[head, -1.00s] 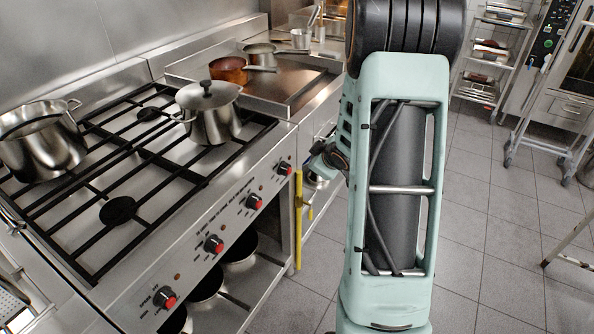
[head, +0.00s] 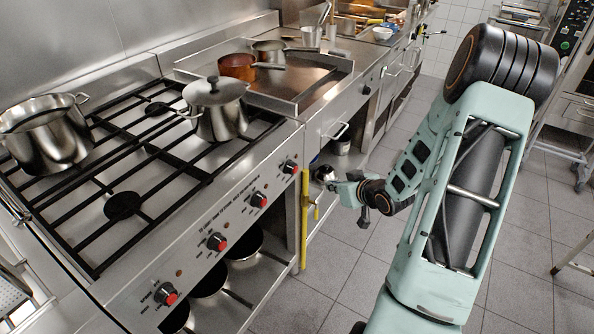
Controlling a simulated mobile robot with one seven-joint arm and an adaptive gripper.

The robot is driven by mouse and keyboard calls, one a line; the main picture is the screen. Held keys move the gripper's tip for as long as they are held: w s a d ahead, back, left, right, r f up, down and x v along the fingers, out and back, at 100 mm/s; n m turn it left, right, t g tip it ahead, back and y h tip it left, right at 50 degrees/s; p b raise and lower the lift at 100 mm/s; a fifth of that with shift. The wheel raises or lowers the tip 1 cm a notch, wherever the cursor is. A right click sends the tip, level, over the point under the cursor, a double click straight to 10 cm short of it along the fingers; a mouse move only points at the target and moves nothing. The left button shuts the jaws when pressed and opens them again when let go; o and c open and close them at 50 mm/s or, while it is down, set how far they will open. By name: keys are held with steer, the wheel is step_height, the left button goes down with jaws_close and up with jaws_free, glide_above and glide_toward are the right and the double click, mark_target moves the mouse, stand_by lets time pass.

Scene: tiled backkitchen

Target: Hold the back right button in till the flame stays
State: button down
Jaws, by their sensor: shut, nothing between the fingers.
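The stove's front panel (head: 205,225) carries several knobs with red centre buttons in a row, nearest one (head: 166,293) to farthest one (head: 290,167). The print is too small to tell which is the back right button. A lidded steel pot (head: 215,118) covers the far right burner, and no flame shows on the hob (head: 123,205). My gripper (head: 324,174) is small in the picture, right of the farthest knob and apart from it, beyond the yellow bar at the stove's corner. It looks shut and empty, pointing left towards the stove.
An open steel pot (head: 50,145) stands at the left of the hob. A griddle (head: 300,85) with a copper pan (head: 238,67) lies beyond it. A yellow bar (head: 304,220) stands upright at the stove's corner. The tiled floor (head: 345,265) in front is clear.

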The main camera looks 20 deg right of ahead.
mark_target(296, 170)
steer(key=shift+w, duration=0.1)
steer(key=w+a+b, duration=0.3)
steer(key=w+a, duration=0.2)
steer(key=w, duration=0.1)
steer(key=shift+w+a, duration=0.15)
steer(key=shift+w, duration=0.25)
steer(key=shift+a, duration=0.1)
stand_by(1.2)
steer(key=shift+w+a, duration=0.2)
steer(key=shift+w, duration=0.1)
steer(key=shift+w+a+b, duration=0.2)
steer(key=shift+w+b, duration=0.1)
steer(key=shift+b, duration=0.05)
stand_by(1.6)
stand_by(2.5)
steer(key=shift+s+d+p, duration=0.3)
steer(key=shift+s+d, duration=0.15)
steer(key=shift+s, duration=0.2)
steer(key=shift+d, duration=0.1)
